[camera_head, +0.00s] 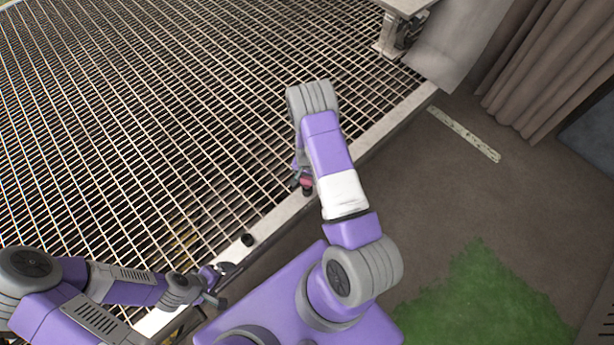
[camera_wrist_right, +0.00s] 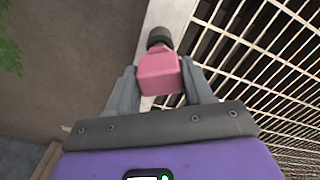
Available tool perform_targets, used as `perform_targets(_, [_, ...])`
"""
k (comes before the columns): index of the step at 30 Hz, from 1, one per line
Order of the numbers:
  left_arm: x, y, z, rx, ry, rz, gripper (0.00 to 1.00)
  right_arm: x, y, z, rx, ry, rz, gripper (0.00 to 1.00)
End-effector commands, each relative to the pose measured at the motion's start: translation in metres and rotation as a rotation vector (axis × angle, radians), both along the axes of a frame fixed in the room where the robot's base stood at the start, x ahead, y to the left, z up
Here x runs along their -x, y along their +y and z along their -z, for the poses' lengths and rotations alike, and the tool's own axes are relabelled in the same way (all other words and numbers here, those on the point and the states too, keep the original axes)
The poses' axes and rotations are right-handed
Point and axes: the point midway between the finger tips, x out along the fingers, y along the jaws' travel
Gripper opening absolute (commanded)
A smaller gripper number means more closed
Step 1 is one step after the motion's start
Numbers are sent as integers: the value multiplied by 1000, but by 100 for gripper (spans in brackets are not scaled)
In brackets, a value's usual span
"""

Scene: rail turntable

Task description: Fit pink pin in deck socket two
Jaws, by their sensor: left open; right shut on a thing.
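The pink pin (camera_wrist_right: 160,76) is between the two grey fingers of my right gripper (camera_wrist_right: 158,88), which is shut on it. A dark round piece (camera_wrist_right: 159,37) shows at the pin's far end; I cannot tell whether it is the pin's tip or a socket. In the head view the pink pin (camera_head: 307,182) shows beside my right forearm, over the light deck rim, with my right gripper (camera_head: 300,178) partly hidden. A black, socket-like cylinder (camera_head: 248,240) stands on the rim nearer my base. My left gripper (camera_head: 218,287) is open and empty at the lower left.
The metal grating deck (camera_head: 150,110) fills the upper left, with open gaps between its bars. Its pale rim (camera_head: 385,138) runs diagonally. Brown ground (camera_head: 440,200) and a green patch (camera_head: 480,300) lie to the right. A grey stand (camera_head: 392,40) is at the top.

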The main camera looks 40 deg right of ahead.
Motion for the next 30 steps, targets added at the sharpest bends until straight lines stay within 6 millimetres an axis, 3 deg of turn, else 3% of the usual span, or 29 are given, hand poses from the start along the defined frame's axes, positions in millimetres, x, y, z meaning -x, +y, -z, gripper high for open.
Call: perform_targets(30, [0, 0, 15, 0, 0, 0, 100, 0, 0, 26, 0, 0, 0, 15])
